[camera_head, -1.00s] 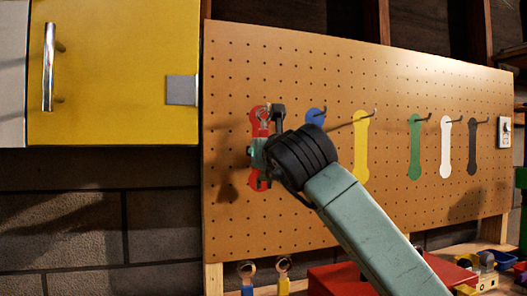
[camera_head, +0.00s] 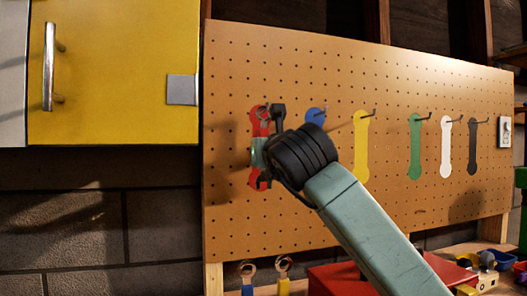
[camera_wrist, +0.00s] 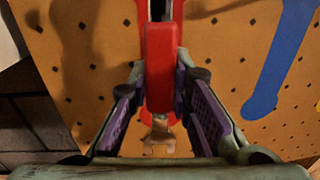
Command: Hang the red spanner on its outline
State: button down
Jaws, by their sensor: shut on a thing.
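The red spanner (camera_wrist: 160,70) is in my gripper (camera_wrist: 160,82), its red handle between the two purple-padded fingers in the wrist view. Its metal end (camera_wrist: 160,135) points toward the bottom of that view. In the head view my gripper (camera_head: 260,153) is at the left of the pegboard, in front of the red outline (camera_head: 254,178). The spanner is roughly upright there, with a metal end (camera_head: 264,112) near the outline's top. My gripper hides much of the outline and its hook. I cannot tell whether the spanner touches the board or hook.
The pegboard (camera_head: 300,215) also has blue (camera_head: 317,116), yellow (camera_head: 361,150), green (camera_head: 415,150), white (camera_head: 446,150) and black (camera_head: 473,150) outlines with protruding hooks. A yellow cabinet (camera_head: 120,80) is at upper left. Two spanners (camera_head: 284,270) stand below the board.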

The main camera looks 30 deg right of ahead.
jog(key=c, duration=1.4)
grip_release()
jog(key=shift+s, duration=0.1)
jog(key=v, duration=1.2)
